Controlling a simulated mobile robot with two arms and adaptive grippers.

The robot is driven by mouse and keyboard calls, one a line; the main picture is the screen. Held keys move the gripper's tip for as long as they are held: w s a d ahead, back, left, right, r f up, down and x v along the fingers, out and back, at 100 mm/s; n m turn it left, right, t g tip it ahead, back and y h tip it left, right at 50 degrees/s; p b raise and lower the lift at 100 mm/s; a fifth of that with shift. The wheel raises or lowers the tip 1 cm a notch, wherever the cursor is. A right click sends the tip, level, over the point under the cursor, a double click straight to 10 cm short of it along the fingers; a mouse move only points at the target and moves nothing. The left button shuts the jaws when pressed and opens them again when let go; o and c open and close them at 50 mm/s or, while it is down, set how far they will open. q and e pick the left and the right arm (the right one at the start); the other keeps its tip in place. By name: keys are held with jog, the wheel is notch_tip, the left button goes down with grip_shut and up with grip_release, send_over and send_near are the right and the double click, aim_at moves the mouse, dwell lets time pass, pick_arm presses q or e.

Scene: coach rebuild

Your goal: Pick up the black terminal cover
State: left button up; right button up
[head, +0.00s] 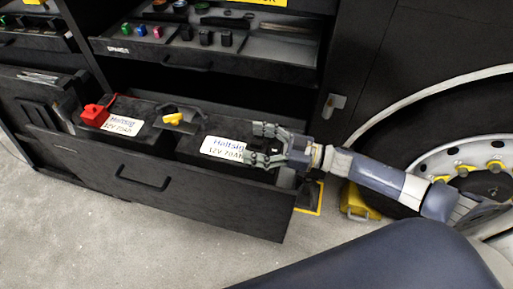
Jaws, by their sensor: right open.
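My right gripper (260,144) reaches in from the right over the open drawer (155,180). Its fingers are spread, one above the other, over the right end of the right-hand battery (222,147), which has a white label. A small dark shape shows between the fingers; I cannot tell whether it is the black terminal cover or part of the battery or gripper. A red terminal cover (95,114) sits at the left end of the left-hand battery (122,126). My left gripper is not in view.
A shallow upper drawer (165,48) holds small coloured pieces and several small black blocks (206,37). A yellow object (173,118) lies between the batteries. A large wheel (470,165) and a yellow block (357,203) stand at the right. Grey floor lies in front.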

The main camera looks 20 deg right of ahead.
jog(key=c, duration=1.1)
jog(key=shift+r, duration=0.1)
